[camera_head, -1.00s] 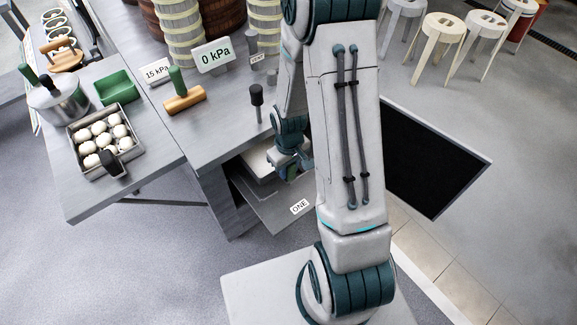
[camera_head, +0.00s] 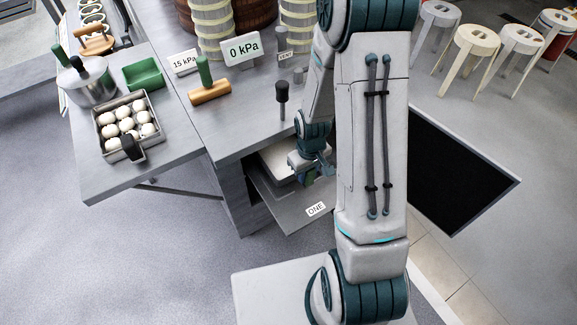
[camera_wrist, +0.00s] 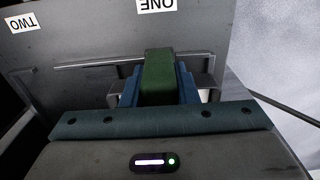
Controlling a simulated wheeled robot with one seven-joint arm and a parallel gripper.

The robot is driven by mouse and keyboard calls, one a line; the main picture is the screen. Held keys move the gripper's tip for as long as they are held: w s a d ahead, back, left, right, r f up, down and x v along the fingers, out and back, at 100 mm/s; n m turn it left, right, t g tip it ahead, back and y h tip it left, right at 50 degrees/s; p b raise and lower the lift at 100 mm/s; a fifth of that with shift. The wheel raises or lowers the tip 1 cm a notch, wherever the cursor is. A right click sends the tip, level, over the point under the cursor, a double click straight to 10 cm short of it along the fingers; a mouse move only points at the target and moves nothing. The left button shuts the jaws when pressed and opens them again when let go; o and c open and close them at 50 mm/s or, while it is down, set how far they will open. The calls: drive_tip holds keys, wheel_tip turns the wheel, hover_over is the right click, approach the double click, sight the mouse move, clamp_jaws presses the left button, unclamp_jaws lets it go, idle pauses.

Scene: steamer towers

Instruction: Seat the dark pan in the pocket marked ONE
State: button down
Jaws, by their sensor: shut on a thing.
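My gripper (camera_wrist: 160,92) is shut on a green handle (camera_wrist: 158,72), which stands between its blue fingers in the wrist view. The pan body under this handle is mostly hidden by my gripper, so I cannot tell whether it is seated. The grey pull-out shelf (camera_head: 288,208) carries a ONE label (camera_head: 316,209). In the wrist view the ONE label (camera_wrist: 157,4) is just beyond the handle and the TWO label (camera_wrist: 22,22) is at the left. In the head view my gripper (camera_head: 318,170) is low over the shelf, beside a pale tray (camera_head: 279,163).
A metal pan of white buns (camera_head: 103,147) with a black handle, a lidded pot (camera_head: 91,84) and a green tray (camera_head: 143,77) stand on the left table. Steamer towers (camera_head: 212,30) and a 0 kPa sign (camera_head: 240,49) stand behind. Stools (camera_head: 475,45) are at the right.

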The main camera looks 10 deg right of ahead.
drive_tip(key=shift+f+b, duration=1.6)
drive_tip(key=shift+f, duration=0.1)
drive_tip(key=shift+f+b, duration=0.85)
drive_tip(key=shift+f, duration=0.15)
idle(0.5)
drive_tip(key=c, duration=1.1)
unclamp_jaws()
drive_tip(key=shift+o, duration=0.2)
drive_tip(key=shift+r, duration=0.15)
wheel_tip(320, 180, up, 14)
drive_tip(key=shift+s+f+p, duration=0.1)
drive_tip(key=shift+f+p, duration=0.1)
drive_tip(key=shift+p, duration=0.65)
